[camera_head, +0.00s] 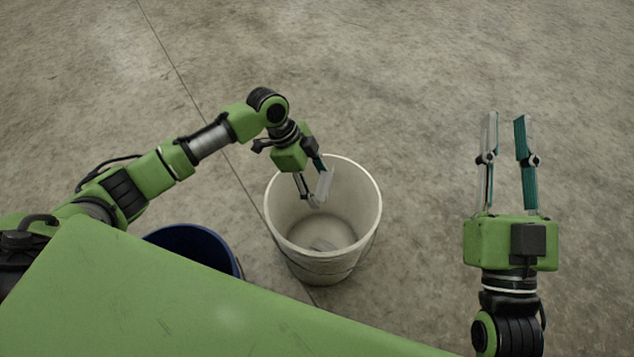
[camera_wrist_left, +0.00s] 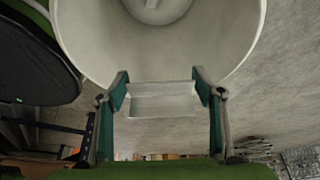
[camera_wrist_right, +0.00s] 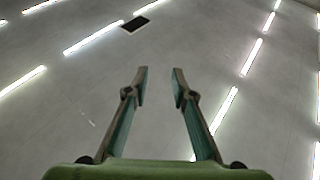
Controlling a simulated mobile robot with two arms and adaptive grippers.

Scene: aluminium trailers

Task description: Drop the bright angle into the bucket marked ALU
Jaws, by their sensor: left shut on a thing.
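The bright angle (camera_head: 325,186) is a short, shiny silver piece; it also shows in the left wrist view (camera_wrist_left: 163,99). My left gripper (camera_head: 312,182) is shut on it, with one finger at each end. It holds the angle over the mouth of a white bucket (camera_head: 281,240), inside the rim outline in the head view. The bucket wall also fills the top of the left wrist view (camera_wrist_left: 90,40). No ALU marking is visible on it. My right gripper (camera_head: 506,120) is open and empty, away to the right; its fingers also show in the right wrist view (camera_wrist_right: 158,75).
A dark blue bucket (camera_head: 236,262) stands left of the white one, partly hidden by my green body. A small pale thing (camera_head: 321,243) lies on the white bucket's bottom. The concrete floor (camera_head: 430,80) around is clear.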

